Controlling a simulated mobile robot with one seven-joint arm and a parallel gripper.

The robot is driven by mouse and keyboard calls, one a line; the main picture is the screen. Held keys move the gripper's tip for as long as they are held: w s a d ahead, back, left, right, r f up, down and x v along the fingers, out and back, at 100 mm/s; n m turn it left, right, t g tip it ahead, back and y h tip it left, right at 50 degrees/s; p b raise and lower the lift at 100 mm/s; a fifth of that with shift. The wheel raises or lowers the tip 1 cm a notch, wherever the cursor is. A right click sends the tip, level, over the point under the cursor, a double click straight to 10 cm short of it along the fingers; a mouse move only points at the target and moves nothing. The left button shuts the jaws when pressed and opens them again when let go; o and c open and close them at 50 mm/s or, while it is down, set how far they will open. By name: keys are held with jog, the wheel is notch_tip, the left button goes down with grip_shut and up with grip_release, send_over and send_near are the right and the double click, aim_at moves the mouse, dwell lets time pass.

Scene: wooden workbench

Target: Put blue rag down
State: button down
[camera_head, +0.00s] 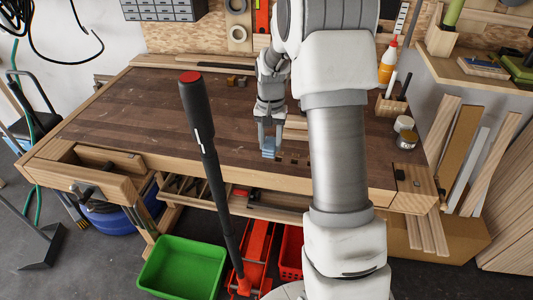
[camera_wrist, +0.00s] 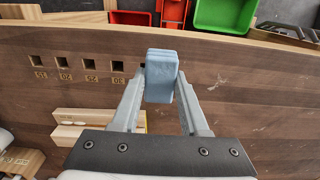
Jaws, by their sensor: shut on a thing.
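The blue rag (camera_wrist: 161,75) is a folded, pale blue block between the fingertips of my gripper (camera_wrist: 159,90) in the wrist view. The fingers are shut on its two sides. In the head view the blue rag (camera_head: 269,147) shows small at the tips of my gripper (camera_head: 270,138), over the front part of the wooden workbench (camera_head: 150,115). I cannot tell whether the rag touches the bench top. Part of the rag is hidden by the fingers.
Square holes (camera_wrist: 76,63) in the bench top lie beside the rag. Light wooden blocks (camera_wrist: 95,128) lie close to the fingers. Cups (camera_head: 405,140) and a glue bottle (camera_head: 388,62) stand at the right. The bench's left half is clear. A green crate (camera_head: 182,268) stands on the floor.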

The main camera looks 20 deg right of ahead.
aim_at(267, 161)
jog(key=shift+w+a+f, duration=0.35)
jog(key=shift+a+f, duration=0.05)
jog(key=shift+f, duration=1.9)
jog(key=shift+f+b, duration=0.2)
jog(key=shift+b, duration=0.15)
jog(key=shift+c, duration=2.1)
grip_release()
jog(key=shift+r, duration=0.15)
